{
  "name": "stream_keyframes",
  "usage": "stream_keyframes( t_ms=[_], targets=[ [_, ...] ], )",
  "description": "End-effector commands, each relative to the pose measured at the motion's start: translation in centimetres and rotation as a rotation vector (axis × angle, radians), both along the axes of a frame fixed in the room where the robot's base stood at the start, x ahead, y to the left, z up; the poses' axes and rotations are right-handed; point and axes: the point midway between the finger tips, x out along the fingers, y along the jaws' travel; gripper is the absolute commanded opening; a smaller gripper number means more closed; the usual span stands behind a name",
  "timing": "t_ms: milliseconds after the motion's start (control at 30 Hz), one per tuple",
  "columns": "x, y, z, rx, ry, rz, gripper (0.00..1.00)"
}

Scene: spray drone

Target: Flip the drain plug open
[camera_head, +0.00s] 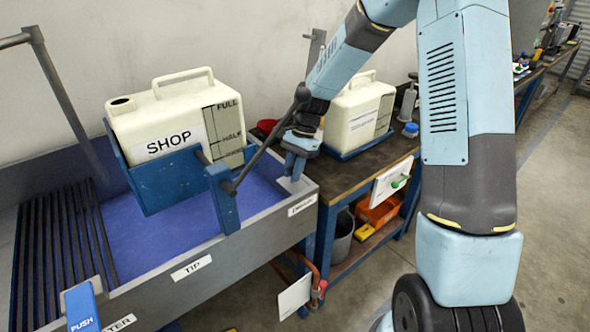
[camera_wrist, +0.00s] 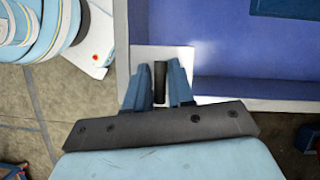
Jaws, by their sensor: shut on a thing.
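My gripper (camera_head: 297,172) reaches down into the front right corner of the basin, over a pale plate (camera_head: 296,186) beside the drain label (camera_head: 301,205). In the wrist view my gripper (camera_wrist: 160,82) has its two blue fingers closed on the sides of a narrow dark upright piece (camera_wrist: 160,76), which appears to be the drain plug's tab. The pale plate also shows behind the fingers in the wrist view (camera_wrist: 150,58). The fingers hide most of the plug, so I cannot tell its tilt.
A cream jug (camera_head: 185,105) marked SHOP sits in a blue tipping cradle (camera_head: 172,185) over the blue-floored basin (camera_head: 245,270). A dark lever rod (camera_head: 262,150) passes close to my gripper. A second jug (camera_head: 357,112) stands on the bench at right.

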Motion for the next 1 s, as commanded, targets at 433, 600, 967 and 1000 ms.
stream_keyframes(
  t_ms=[433, 600, 967, 1000],
  targets=[
    [0.3, 0.2, 0.3, 0.003, -0.008, 0.001, 0.0],
    [0.3, 0.3, 1.9, 0.003, -0.012, 0.002, 0.0],
    [0.3, 0.3, 4.7, 0.005, -0.012, 0.001, 0.0],
    [0.4, 0.3, 4.8, 0.005, -0.012, 0.001, 0.0]
  ],
)
